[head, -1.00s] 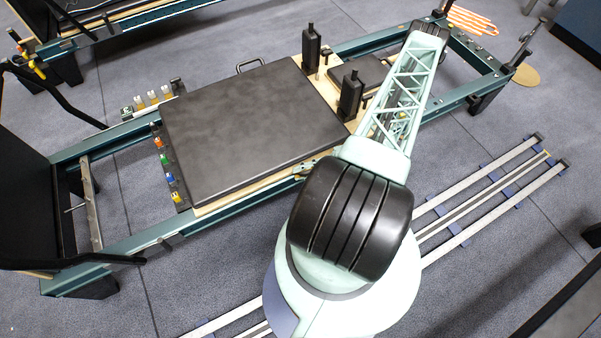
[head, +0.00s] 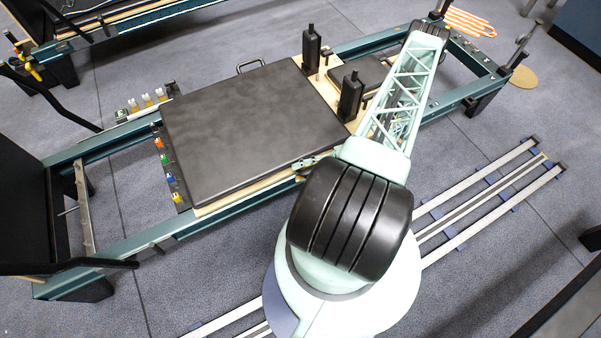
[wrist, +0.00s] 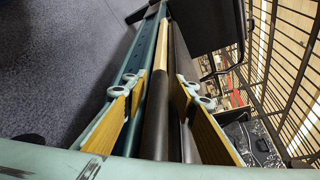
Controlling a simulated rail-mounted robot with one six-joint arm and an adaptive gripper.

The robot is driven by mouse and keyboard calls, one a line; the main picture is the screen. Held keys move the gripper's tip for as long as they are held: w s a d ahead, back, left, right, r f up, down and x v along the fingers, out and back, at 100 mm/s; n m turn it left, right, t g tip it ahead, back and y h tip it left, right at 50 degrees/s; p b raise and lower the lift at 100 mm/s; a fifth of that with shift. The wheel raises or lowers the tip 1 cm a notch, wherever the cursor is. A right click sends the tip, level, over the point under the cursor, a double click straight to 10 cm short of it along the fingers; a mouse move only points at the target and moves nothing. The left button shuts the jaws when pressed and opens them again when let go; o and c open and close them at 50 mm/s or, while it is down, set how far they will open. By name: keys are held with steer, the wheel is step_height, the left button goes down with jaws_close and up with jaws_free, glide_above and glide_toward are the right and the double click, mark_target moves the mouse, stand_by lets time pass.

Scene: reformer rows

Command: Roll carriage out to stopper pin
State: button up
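The carriage (head: 255,125) is a black padded board on a pale wooden base, sitting on the teal rails of the reformer frame (head: 130,243). Two black shoulder posts (head: 311,48) stand at its right end. In the wrist view, the fingers of my gripper (wrist: 160,90) lie on both sides of the carriage's near edge (wrist: 157,118), where wood and dark padding show between them. In the head view my arm covers most of the gripper. I cannot pick out the stopper pin.
Coloured spring knobs (head: 171,178) line the carriage's left end. The frame is open between them and the left crossbar (head: 82,205). Floor rails (head: 490,205) run beneath my base. Another reformer (head: 110,22) stands at the upper left.

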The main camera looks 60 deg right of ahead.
steer(key=shift+s, duration=0.15)
steer(key=shift+s+d, duration=0.1)
steer(key=v, duration=1.1)
steer(key=shift+s+d, duration=0.2)
steer(key=shift+r, duration=0.1)
stand_by(0.3)
stand_by(0.5)
